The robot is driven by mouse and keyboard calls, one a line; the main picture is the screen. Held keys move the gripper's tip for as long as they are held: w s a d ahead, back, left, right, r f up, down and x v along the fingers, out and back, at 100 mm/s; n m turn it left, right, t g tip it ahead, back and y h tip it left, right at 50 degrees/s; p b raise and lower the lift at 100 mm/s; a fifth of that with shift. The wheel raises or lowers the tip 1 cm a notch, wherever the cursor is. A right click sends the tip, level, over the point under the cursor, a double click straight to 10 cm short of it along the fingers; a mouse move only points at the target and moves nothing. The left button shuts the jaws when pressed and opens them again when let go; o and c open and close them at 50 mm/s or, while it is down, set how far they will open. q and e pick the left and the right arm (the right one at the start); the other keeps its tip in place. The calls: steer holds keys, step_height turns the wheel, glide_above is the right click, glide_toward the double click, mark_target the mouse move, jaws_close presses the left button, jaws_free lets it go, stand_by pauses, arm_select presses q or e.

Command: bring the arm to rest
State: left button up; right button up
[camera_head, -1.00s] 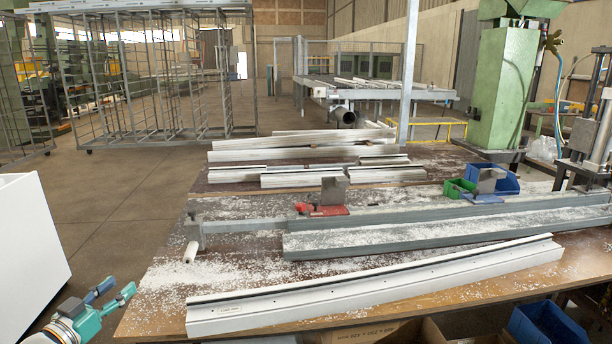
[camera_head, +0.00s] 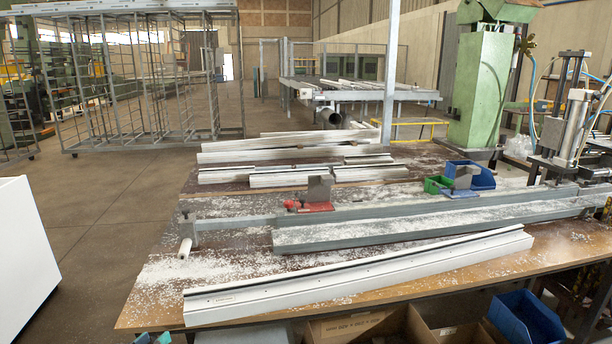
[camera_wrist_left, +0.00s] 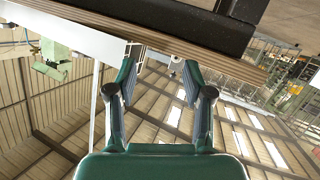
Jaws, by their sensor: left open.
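My left gripper (camera_head: 154,338) shows only as a sliver of green fingertips at the bottom edge of the head view, in front of the bench's near left corner. In the left wrist view the same gripper (camera_wrist_left: 157,84) has its two green and grey fingers spread apart, with nothing between them. That view looks up past the bench edge (camera_wrist_left: 160,38) toward the roof. The rest of my left arm is out of the head view. My right gripper is in neither view.
A long white profile (camera_head: 360,276) lies along the bench's front (camera_head: 150,315), behind the gripper. Grey profiles, a red clamp (camera_head: 308,206) and blue (camera_head: 475,175) and green bins stand behind it. Cardboard boxes (camera_head: 362,328) and a blue crate (camera_head: 525,318) are below.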

arm_select(q)
steer(key=s+d+f+n+g+p, duration=0.1)
steer(key=s+d+f+g, duration=0.2)
steer(key=s+d+f, duration=0.3)
steer(key=s+d+f+g+p, duration=0.1)
steer(key=s+d+f+g, duration=0.25)
steer(key=d+f, duration=0.5)
steer(key=s+d+f+g, duration=0.2)
steer(key=s+d, duration=0.1)
steer(key=s, duration=0.4)
steer(key=s+d+f+g+h+p, duration=0.1)
steer(key=s+d+f+g, duration=0.1)
steer(key=s, duration=0.5)
steer(key=s+d+f+g, duration=0.2)
steer(key=s+d+g, duration=0.1)
steer(key=s, duration=0.4)
steer(key=shift+d+f, duration=0.4)
steer(key=shift+d, duration=0.4)
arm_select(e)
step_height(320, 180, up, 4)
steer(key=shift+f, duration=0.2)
arm_select(q)
steer(key=shift+w+g, duration=0.1)
steer(key=shift+g, duration=0.15)
steer(key=shift+c, duration=0.3)
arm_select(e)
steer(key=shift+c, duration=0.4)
